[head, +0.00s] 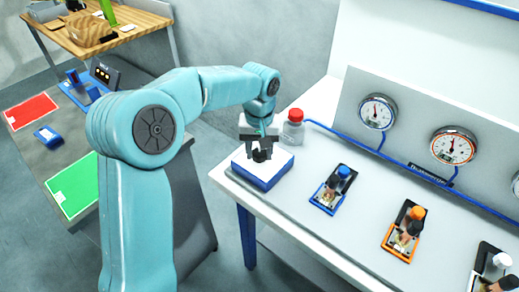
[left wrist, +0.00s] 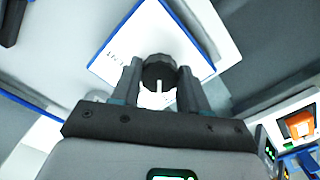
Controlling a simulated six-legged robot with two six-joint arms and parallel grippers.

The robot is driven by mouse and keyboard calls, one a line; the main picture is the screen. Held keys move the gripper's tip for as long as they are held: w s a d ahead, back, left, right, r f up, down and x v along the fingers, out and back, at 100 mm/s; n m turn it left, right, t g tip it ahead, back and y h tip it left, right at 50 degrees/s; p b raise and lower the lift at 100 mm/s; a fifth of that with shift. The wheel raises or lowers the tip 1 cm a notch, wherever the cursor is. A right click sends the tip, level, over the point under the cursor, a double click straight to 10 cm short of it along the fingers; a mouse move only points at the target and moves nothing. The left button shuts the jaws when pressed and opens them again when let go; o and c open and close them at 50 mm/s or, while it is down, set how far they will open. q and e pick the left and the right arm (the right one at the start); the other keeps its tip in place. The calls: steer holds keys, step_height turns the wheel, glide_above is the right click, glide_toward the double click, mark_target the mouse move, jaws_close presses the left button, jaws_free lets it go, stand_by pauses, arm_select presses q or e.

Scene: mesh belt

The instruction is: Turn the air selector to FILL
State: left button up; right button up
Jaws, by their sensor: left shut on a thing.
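The air selector is a black knob (left wrist: 159,72) with a white pointer line, on a white-topped blue box (head: 262,177) at the left end of the white bench. In the left wrist view the box's white face (left wrist: 118,40) shows, with small lettering near its left edge that I cannot read. My left gripper (head: 261,152) points down over the box and is shut on the knob, one finger on each side; it also shows in the left wrist view (left wrist: 160,88). The word FILL is not legible. My right gripper is not in view.
Blue (head: 333,189) and orange (head: 404,232) valve units sit to the right, below wall gauges (head: 377,112). A dark table (head: 40,158) with red and green mats is at the left.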

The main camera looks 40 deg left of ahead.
mark_target(259, 153)
arm_select(q)
steer(key=shift+r, duration=0.15)
steer(key=o, duration=1.1)
steer(key=shift+c, duration=0.2)
steer(key=shift+r, duration=0.25)
step_height(259, 153, up, 16)
steer(key=p, duration=0.1)
steer(key=shift+p, duration=0.4)
steer(key=shift+f, duration=0.1)
